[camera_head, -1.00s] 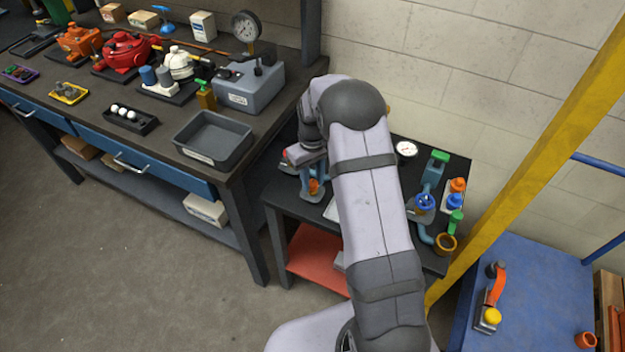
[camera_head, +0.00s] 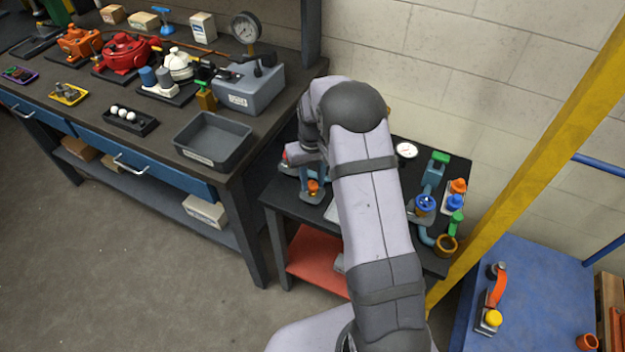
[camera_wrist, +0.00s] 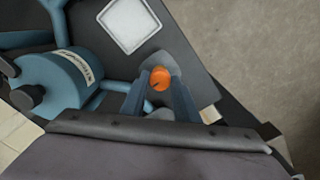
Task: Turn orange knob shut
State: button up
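The orange knob (camera_wrist: 160,78) sits on a grey base plate on the dark cart top. In the head view my gripper (camera_head: 315,177) points down just above the knob. The fingers are apart and hold nothing that I can see. The knob's pointer direction is too small to tell.
A blue-grey labelled cylinder with pipes (camera_wrist: 62,80) lies left of the knob in the wrist view, and a white square plate (camera_wrist: 130,24) beyond it. More valves with blue, green and orange knobs (camera_head: 440,205) stand on the cart's right side.

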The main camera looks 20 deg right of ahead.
aim_at(312, 184)
jog(key=o, duration=0.3)
jog(key=shift+r+b, duration=1.1)
jog(key=shift+r, duration=2.6)
